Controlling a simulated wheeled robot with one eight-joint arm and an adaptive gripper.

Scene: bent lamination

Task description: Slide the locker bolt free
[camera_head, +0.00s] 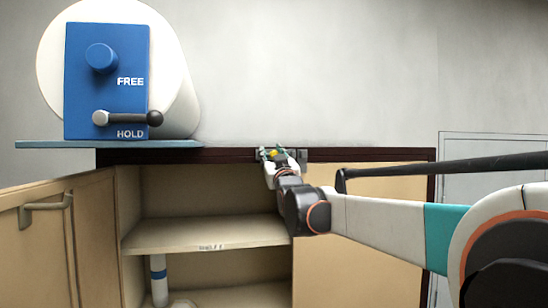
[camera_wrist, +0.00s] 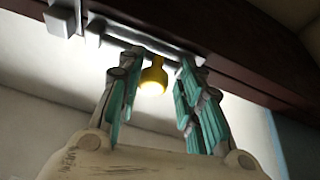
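The locker bolt is a grey metal bar (camera_wrist: 140,38) under the dark top rail, with a yellow knob (camera_wrist: 153,77) hanging from it. In the head view the yellow knob (camera_head: 272,154) is small and partly covered by my gripper (camera_head: 273,157), at the top middle of the locker. In the wrist view the green fingers of my gripper (camera_wrist: 158,64) stand apart, one on each side of the knob, with visible gaps. Their tips are close to the bar; I cannot tell whether they touch it. A grey metal block (camera_wrist: 62,20) sits to the left of the bar.
The locker's left door (camera_head: 45,240) stands open, the right door (camera_head: 360,245) looks closed. Inside are a shelf (camera_head: 205,235) and a white post with a blue band (camera_head: 158,275). A blue FREE/HOLD panel (camera_head: 82,75) with a lever near HOLD fronts a white drum above left.

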